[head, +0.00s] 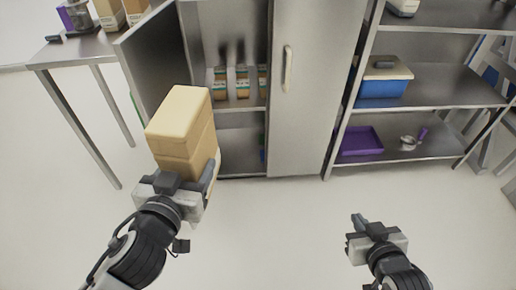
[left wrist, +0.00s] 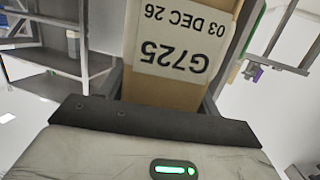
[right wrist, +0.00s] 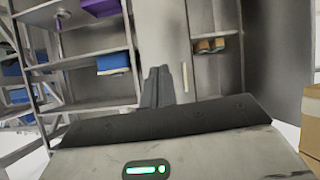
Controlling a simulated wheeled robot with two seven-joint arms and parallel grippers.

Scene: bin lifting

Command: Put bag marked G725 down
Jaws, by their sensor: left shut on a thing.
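The bag marked G725 (head: 181,128) is a tan block-shaped bag in the head view, held up in front of the open cabinet. Its white label with G725 and 03 DEC 26 shows upside down in the left wrist view (left wrist: 178,45). My left gripper (head: 188,176) is shut on its lower part, one finger showing on its right side. My right gripper (head: 359,222) is empty, over the floor at the lower right of the head view. Its fingers lie together in the right wrist view (right wrist: 157,86).
A metal table (head: 88,50) at the upper left carries bags and a container. The cabinet's left door (head: 150,48) stands open, with several labelled containers (head: 242,82) inside. A shelf rack (head: 437,80) at right holds a blue bin (head: 382,88) and purple tray (head: 360,141). Front floor is clear.

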